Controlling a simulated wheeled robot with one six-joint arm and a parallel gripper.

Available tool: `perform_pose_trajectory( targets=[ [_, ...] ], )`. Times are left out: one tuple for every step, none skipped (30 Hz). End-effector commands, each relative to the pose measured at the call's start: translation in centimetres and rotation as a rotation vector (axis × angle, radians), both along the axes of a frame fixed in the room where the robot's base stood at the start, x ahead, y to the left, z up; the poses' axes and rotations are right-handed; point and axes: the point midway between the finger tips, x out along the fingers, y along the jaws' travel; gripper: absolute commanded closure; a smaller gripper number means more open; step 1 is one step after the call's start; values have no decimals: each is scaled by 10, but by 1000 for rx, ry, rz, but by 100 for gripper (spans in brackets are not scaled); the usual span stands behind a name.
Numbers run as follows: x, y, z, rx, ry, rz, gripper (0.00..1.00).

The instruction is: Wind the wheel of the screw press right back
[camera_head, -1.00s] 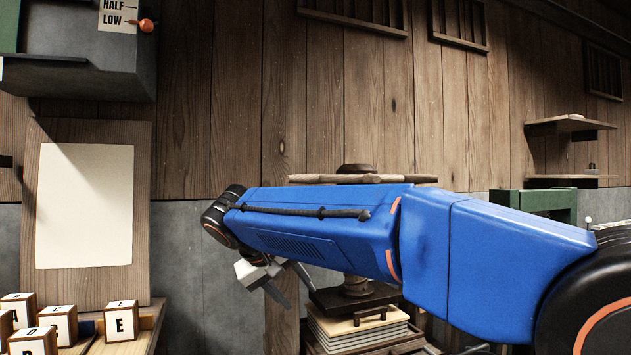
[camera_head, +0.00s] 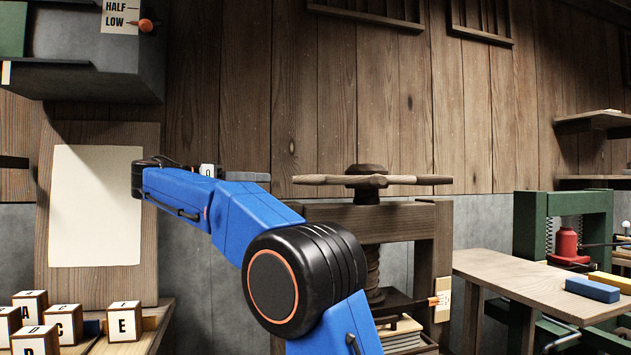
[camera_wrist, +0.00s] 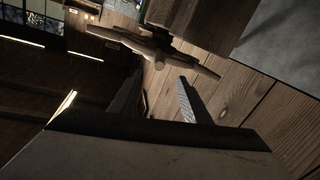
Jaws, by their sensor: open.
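The screw press (camera_head: 405,220) stands in the middle of the head view, a wooden frame with a dark screw. Its wooden spoked wheel (camera_head: 338,180) sits on top, above the crossbeam. A pointer with an orange tip (camera_head: 434,301) lies against a pale scale on the right post; its marks are too small to read. In the wrist view the wheel (camera_wrist: 125,42) shows as dark spokes beyond my fingertips. My gripper (camera_wrist: 158,90) is open and empty, apart from the wheel as far as I can tell.
A wooden table (camera_head: 505,280) with a blue block (camera_head: 592,290) stands right of the press, with a green press (camera_head: 530,225) behind. Lettered cubes (camera_head: 122,320) stand at the lower left, below a board with blank paper (camera_head: 95,205). A dark box (camera_head: 90,60) hangs upper left.

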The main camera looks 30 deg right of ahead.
Motion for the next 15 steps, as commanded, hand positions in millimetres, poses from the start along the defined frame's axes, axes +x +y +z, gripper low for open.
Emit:
perform_pose_trajectory(
  targets=[
    [2, 3, 2, -9, -15, -7, 57],
    [2, 4, 3, -14, -22, -10, 57],
    [2, 3, 4, -18, -28, -12, 57],
    [2, 2, 4, -19, -31, -14, 57],
    [2, 0, 4, -21, -33, -15, 57],
    [2, -3, 5, -21, -33, -16, 57],
    [2, -6, 5, -21, -33, -17, 57],
    [1, -10, 5, -20, -33, -17, 57],
    [1, -16, 4, -20, -32, -17, 57],
    [1, -21, 4, -20, -32, -16, 57],
    [0, -26, 4, -20, -32, -16, 57],
    [-1, -33, 4, -19, -32, -17, 57],
    [-1, -39, 4, -19, -32, -17, 57],
    [-1, -44, 4, -19, -32, -16, 57],
    [-2, -51, 4, -19, -31, -16, 57]
  ],
)
